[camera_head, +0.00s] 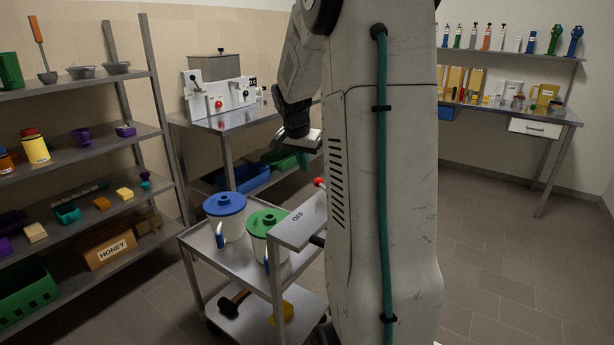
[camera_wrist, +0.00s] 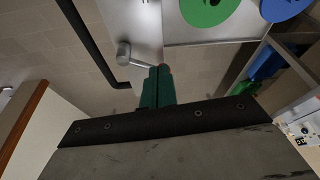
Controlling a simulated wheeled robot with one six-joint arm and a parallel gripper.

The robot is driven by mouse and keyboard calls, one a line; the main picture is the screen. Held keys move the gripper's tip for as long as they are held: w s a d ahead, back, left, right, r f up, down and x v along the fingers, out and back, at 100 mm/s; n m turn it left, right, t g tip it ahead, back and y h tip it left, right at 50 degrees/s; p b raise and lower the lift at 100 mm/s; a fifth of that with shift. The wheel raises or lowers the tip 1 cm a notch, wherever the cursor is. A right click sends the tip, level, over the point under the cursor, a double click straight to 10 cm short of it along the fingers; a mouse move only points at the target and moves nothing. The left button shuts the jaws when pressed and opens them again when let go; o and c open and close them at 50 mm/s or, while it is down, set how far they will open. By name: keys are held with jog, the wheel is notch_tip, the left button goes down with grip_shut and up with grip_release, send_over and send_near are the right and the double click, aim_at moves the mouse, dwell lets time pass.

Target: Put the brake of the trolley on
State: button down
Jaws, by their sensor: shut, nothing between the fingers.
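The trolley (camera_head: 200,262) is a grey metal cart with a panel (camera_head: 298,220) marked OFF at its right end. A red knob (camera_head: 319,182) shows at the panel's far edge, partly hidden by my arm. My gripper (camera_head: 305,160) is above the knob in the head view.
A blue-lidded bucket (camera_head: 225,215) and a green-lidded bucket (camera_head: 266,228) stand on the trolley's top. A mallet (camera_head: 234,303) lies on its lower shelf. A black bar (camera_wrist: 88,45) runs beside the lever. Shelving (camera_head: 75,90) stands left and benches stand behind. Floor is clear at right.

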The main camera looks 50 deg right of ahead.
jog(key=shift+v, duration=1.15)
jog(key=s+a+n+y, duration=0.1)
jog(key=s+a+n, duration=0.4)
jog(key=a, duration=0.7)
jog(key=s+a+r+n+y, duration=0.1)
jog(key=s+a+n, duration=0.4)
jog(key=s+a, duration=0.4)
jog(key=s+a+r+n+y, duration=0.1)
jog(key=s+a+n, duration=0.4)
jog(key=a, duration=1.1)
jog(key=shift+s+r+n+t, duration=0.2)
jog(key=shift+s+n+t, duration=0.1)
jog(key=shift+s, duration=0.9)
